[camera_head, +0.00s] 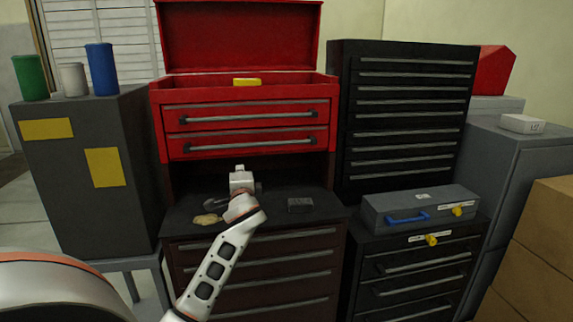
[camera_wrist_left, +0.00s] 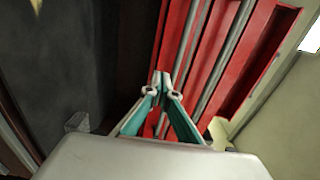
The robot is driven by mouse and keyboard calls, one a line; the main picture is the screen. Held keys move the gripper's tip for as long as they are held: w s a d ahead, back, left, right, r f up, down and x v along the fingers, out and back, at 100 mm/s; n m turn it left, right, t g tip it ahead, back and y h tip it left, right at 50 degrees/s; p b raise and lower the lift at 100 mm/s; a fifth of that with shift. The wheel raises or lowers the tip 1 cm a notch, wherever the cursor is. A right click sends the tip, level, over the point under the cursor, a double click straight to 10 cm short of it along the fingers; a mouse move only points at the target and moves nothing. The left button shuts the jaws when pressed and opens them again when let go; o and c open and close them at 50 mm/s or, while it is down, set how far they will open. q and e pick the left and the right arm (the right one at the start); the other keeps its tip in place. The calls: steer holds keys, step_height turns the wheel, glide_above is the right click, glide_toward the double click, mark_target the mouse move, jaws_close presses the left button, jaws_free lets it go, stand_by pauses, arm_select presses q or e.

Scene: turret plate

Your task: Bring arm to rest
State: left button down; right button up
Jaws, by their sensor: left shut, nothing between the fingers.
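My left arm (camera_head: 222,258) reaches up from the bottom of the head view. My left gripper (camera_head: 241,172) is in front of the open space under the red drawers, above the dark worktop, and its fingertips are hard to see there. In the left wrist view the gripper's two teal fingers (camera_wrist_left: 162,82) meet at their tips, shut with nothing between them. The red tool chest (camera_head: 250,131) stands behind the gripper with its lid raised; its drawers (camera_wrist_left: 215,65) fill the upper right of the wrist view. My right gripper is in neither view.
On the worktop (camera_head: 270,214) lie a tan item (camera_head: 207,219) and a small dark block (camera_head: 300,205). A yellow item (camera_head: 247,82) is in the chest top. A grey toolbox (camera_head: 390,203) sits right, below a black drawer cabinet (camera_head: 405,120). A grey cabinet (camera_head: 80,200) with cups stands left.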

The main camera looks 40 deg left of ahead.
arm_select(q)
steer(key=s+d+f+m+t+h, duration=0.15)
steer(key=d+f+h, duration=0.35)
steer(key=d+f, duration=0.7)
steer(key=s+d+f+h, duration=0.35)
steer(key=d+f, duration=0.55)
steer(key=f, duration=0.6)
steer(key=s+d+f+n+g+h, duration=0.1)
steer(key=s+d+f+h, duration=0.3)
steer(key=s+d+f, duration=0.4)
steer(key=s+d+f+n+g+h, duration=0.1)
steer(key=s+d+f+n+h, duration=0.2)
steer(key=s+d+f, duration=0.5)
steer(key=s+d+n, duration=0.1)
steer(key=s+d, duration=0.4)
steer(key=d, duration=0.1)
steer(key=shift+s+h, duration=0.15)
steer(key=shift+h, duration=0.2)
